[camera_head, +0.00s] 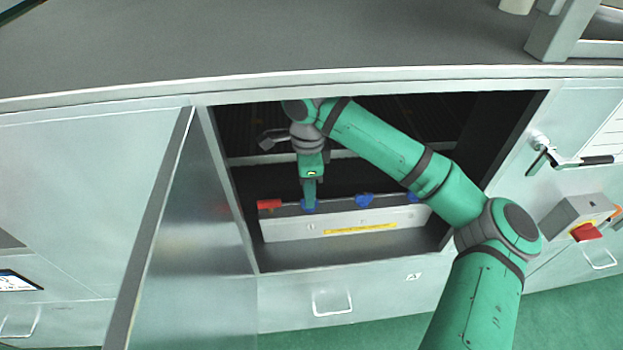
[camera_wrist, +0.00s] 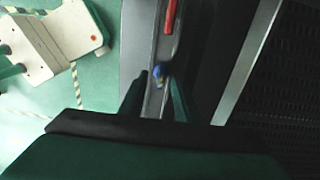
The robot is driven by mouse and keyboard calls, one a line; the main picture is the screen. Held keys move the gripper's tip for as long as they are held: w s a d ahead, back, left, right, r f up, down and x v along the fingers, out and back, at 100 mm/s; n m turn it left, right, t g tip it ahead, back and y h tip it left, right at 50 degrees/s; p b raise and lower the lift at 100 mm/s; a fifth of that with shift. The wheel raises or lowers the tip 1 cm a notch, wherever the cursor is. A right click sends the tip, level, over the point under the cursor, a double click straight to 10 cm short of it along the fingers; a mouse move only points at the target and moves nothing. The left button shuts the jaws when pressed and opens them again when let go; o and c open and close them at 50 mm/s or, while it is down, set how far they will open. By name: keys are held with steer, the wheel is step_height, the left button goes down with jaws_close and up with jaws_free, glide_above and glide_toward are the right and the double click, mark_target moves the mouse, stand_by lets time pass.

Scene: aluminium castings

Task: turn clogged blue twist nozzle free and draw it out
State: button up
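A blue twist nozzle (camera_head: 309,206) sits at the left end of the grey manifold bar (camera_head: 290,228) inside the open cabinet. Two more blue nozzles (camera_head: 364,200) (camera_head: 412,197) stand further right on the bar, the last partly behind my arm. I cannot tell clogging from these views. My gripper (camera_head: 310,197) points down at the left nozzle, its fingertips at the nozzle's height. In the wrist view the blue nozzle (camera_wrist: 158,72) lies between the two fingertips, with narrow gaps beside it, so the fingers look open around it.
A red block (camera_head: 269,204) sits just left of the nozzle on the bar. The cabinet opening has a frame on both sides and a worktop edge (camera_head: 320,84) above. An open door (camera_head: 190,240) stands at left. A box with a red switch (camera_head: 586,231) is at right.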

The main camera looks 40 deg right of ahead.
steer(key=shift+s+d+f, duration=0.1)
steer(key=shift+f, duration=1.5)
steer(key=shift+w, duration=0.2)
jaws_close()
steer(key=shift+s+d, duration=0.2)
steer(key=shift+d, duration=0.05)
steer(key=n, duration=0.4)
steer(key=shift+a, duration=0.3)
steer(key=shift+n, duration=1)
steer(key=shift+d, duration=0.1)
